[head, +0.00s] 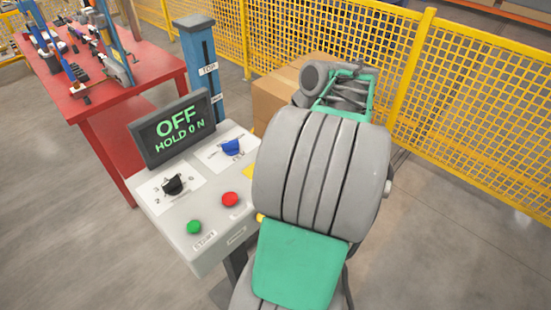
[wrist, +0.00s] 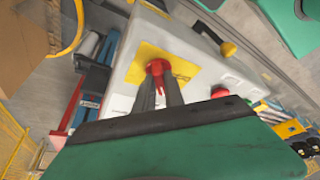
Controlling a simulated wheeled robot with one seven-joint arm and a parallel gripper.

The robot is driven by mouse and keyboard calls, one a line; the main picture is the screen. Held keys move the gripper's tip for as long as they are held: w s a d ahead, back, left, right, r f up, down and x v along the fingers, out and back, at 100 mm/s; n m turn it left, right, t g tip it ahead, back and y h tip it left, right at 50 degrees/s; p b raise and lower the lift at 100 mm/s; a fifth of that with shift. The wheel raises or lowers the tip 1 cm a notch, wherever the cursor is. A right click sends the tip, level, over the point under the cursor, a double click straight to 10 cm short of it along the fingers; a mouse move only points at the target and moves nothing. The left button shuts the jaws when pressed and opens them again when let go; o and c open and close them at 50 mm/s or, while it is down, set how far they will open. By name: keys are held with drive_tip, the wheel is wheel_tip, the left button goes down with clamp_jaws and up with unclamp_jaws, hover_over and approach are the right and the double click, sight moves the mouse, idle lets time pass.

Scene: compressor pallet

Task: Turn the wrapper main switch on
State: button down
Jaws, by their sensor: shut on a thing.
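The red main switch knob (wrist: 158,68) stands on a yellow plate (wrist: 184,66) on the pale control box. My gripper (wrist: 160,88) is shut on this knob, one dark finger on each side, as the wrist view shows. In the head view only a small edge of the yellow plate (head: 249,171) shows beside my arm; the knob and my fingertips are hidden behind the arm. The dark display (head: 176,128) on the control box (head: 213,242) reads "OFF" and "HOLD 0 N" in green.
The box carries a black selector (head: 173,184), a blue selector (head: 231,147), a green button (head: 194,227) and a red button (head: 230,199). A blue column (head: 202,75) stands behind. A red table (head: 120,90), a cardboard box (head: 275,97) and yellow fencing (head: 465,120) surround it.

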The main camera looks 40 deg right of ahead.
drive_tip(key=m+b, duration=0.1)
drive_tip(key=m, duration=0.1)
drive_tip(key=m+t+h, duration=0.1)
drive_tip(key=m, duration=0.1)
drive_tip(key=shift+a+f+m+h+b, duration=0.1)
drive_tip(key=shift+m+h+b, duration=0.2)
drive_tip(key=shift+b, duration=0.05)
drive_tip(key=shift+a+m+h+b, duration=0.1)
drive_tip(key=shift+m+h+b, duration=0.6)
drive_tip(key=shift+m, duration=1.1)
drive_tip(key=c, duration=1.4)
unclamp_jaws()
drive_tip(key=shift+c, duration=0.2)
drive_tip(key=p+v, duration=0.1)
drive_tip(key=v, duration=0.7)
drive_tip(key=shift+p, duration=0.35)
